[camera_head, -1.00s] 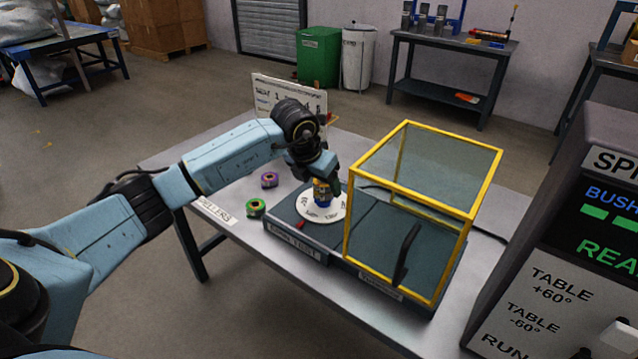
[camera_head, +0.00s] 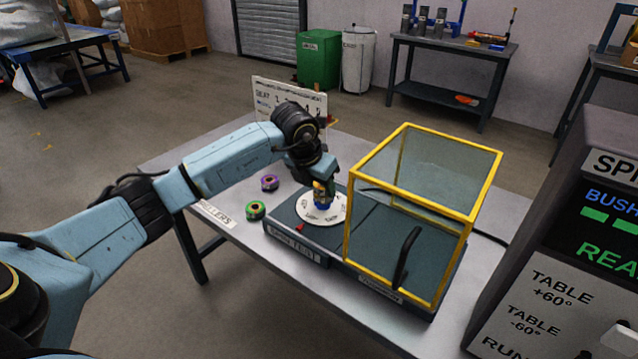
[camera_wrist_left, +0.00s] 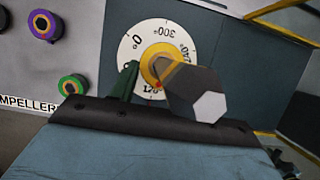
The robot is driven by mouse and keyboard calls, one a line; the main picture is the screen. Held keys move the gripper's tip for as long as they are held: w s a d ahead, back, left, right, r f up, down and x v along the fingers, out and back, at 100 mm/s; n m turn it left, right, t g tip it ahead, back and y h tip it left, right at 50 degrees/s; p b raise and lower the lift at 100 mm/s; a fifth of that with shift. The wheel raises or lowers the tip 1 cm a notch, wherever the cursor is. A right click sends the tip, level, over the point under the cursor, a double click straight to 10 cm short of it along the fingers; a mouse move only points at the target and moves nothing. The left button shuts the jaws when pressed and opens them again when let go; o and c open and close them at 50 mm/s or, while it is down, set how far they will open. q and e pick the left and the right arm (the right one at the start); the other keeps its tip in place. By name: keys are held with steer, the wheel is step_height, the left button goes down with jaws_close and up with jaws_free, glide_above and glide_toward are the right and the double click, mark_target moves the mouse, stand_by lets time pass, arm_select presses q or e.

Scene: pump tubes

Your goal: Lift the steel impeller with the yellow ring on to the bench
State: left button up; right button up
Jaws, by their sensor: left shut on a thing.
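The impeller with the yellow ring (camera_wrist_left: 160,62) stands at the middle of the white degree dial (camera_wrist_left: 131,47) on the dark test unit. My left gripper (camera_head: 323,183) comes down over it from above and is shut on it. In the head view, yellow shows between the fingers and a blue part shows just above the dial. The gripper hides much of the impeller, so its steel part is hard to make out. I cannot tell whether it is clear of its seat. My right gripper is not in view.
A purple-ringed impeller (camera_head: 270,182) and a green-ringed impeller (camera_head: 256,210) lie on the bench (camera_head: 225,190), left of the unit. A yellow-framed clear guard (camera_head: 425,185) stands close on the right. A white sign board (camera_head: 277,97) stands behind.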

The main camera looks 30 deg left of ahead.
arm_select(q)
steer(key=shift+r+p, duration=0.55)
steer(key=shift+r, duration=0.1)
stand_by(0.3)
